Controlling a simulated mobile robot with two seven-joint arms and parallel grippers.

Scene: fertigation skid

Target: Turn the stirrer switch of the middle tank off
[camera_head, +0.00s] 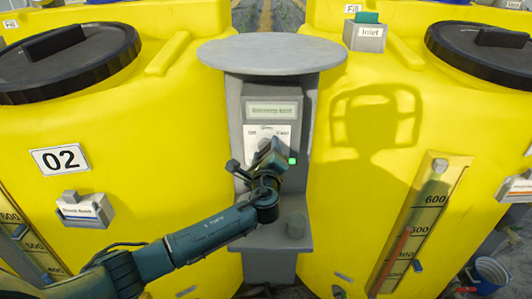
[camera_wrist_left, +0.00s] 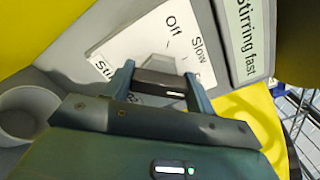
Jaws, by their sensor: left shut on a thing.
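The stirrer switch is a dark knob (camera_wrist_left: 158,80) on a white plate (camera_head: 250,132) on the grey control box (camera_head: 271,90). In the left wrist view the plate (camera_wrist_left: 150,42) reads Off and Slow; other lettering is partly covered. A pale mark on the knob's right end points away from Off. My left gripper (camera_head: 267,147) is shut on the knob, one finger on each side, as the left wrist view (camera_wrist_left: 158,74) shows. The display (camera_head: 271,110) reads Stirring fast in the left wrist view (camera_wrist_left: 249,38). My right gripper is not in view.
Yellow tank 02 (camera_head: 150,120) stands left of the grey pedestal (camera_head: 327,85), another yellow tank (camera_head: 350,215) right. A round grey hood (camera_head: 271,53) overhangs the box. A small grey cup (camera_head: 296,225) stands on the ledge below. A green light (camera_head: 292,160) glows beside the plate.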

